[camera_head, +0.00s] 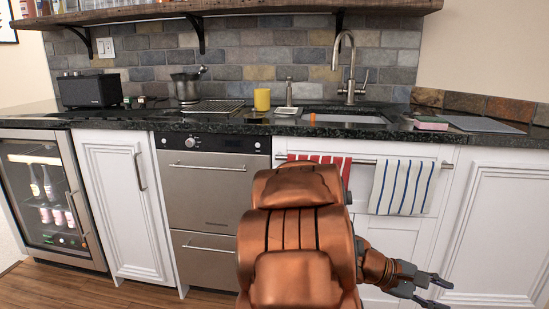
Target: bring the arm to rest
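My copper-coloured arm rises in the lower middle of the head view, in front of the cabinets. My gripper (438,291) is at the lower right, in front of the white cabinet doors. Its two dark fingers point right and are spread apart, with nothing between them. The gripper is well below the counter and appears clear of the cabinet. The bulk of my arm hides part of the cabinet front and the dishwasher drawer's right side.
A striped towel (402,187) and a red towel (330,160) hang on a rail. A glass-door fridge (50,205) stands left. Wood floor shows at lower left.

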